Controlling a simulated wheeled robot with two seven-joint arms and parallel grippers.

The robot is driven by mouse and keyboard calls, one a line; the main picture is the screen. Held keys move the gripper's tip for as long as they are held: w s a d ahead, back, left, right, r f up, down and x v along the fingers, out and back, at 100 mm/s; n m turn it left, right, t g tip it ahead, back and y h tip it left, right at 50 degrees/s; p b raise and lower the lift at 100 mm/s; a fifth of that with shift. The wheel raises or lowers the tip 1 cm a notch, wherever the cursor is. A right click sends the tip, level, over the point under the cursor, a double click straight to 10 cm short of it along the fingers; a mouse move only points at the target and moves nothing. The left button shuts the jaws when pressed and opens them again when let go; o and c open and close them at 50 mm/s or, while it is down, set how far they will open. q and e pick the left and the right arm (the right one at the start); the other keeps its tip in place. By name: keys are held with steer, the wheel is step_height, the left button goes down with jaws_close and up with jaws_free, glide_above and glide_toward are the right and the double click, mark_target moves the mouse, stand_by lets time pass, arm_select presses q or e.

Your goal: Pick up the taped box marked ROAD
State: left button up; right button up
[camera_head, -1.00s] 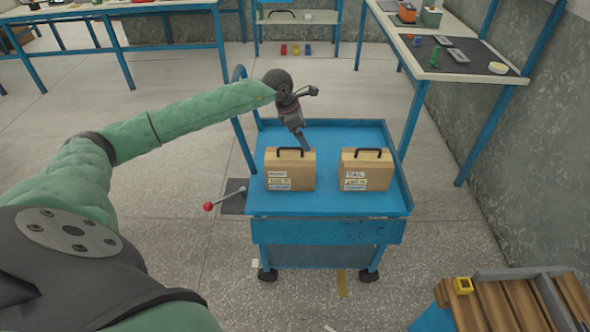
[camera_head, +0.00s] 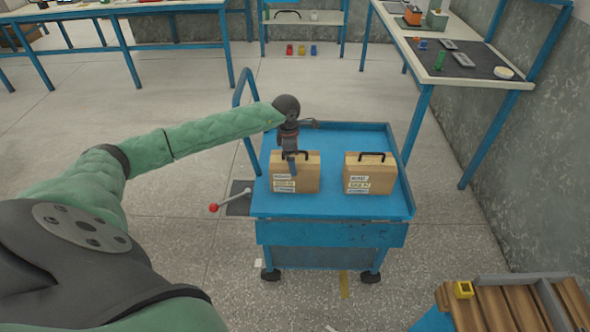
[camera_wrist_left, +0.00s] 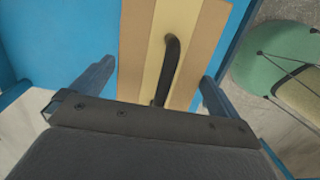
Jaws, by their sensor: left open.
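Two tan boxes with dark top handles and white labels stand upright on the blue cart (camera_head: 335,205): a left box (camera_head: 308,178) and a right box (camera_head: 382,181). The label print is too small to read surely, so I cannot tell which is marked ROAD. My left gripper (camera_head: 291,168) is over the left box and hides part of its top and front. In the left wrist view my left gripper (camera_wrist_left: 153,86) is open. Its fingers are on either side of a tan box top (camera_wrist_left: 133,45) with a pale tape strip and black handle (camera_wrist_left: 171,58). My right gripper is out of view.
A workbench (camera_head: 480,80) stands at the back right. A wooden slatted surface (camera_head: 500,305) with a yellow item (camera_head: 463,289) is at the lower right.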

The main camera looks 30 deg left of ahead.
arm_select(q)
steer(key=shift+f, duration=0.7)
steer(key=c, duration=1.6)
steer(key=shift+w+r, duration=0.1)
steer(key=shift+c, duration=0.8)
steer(key=shift+r, duration=0.1)
